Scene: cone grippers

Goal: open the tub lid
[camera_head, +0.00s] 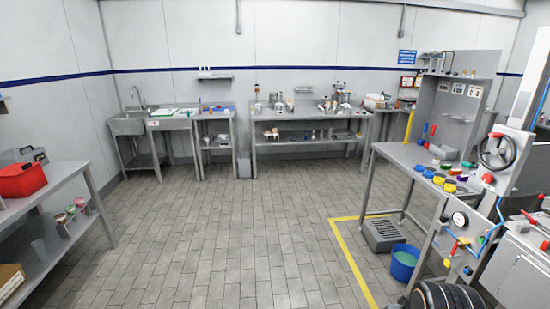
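I cannot pick out a tub with a lid for certain. A red box-shaped container (22,179) sits on the left bench, with a grey case with a dark handle (22,155) behind it. A blue round tub (404,266) stands on the floor at the right, with green contents showing and no lid seen on it. Several small round pots or caps in blue, yellow, green and purple (449,188) sit on the right bench; they are too small to make out in detail. My gripper is not in view.
The left bench (60,175) and the right bench (400,155) flank a wide clear tiled floor (220,230). A grey crate (382,235) stands beside the blue tub. Dark tyres (447,297) are at the bottom right. Steel tables (310,143) line the back wall.

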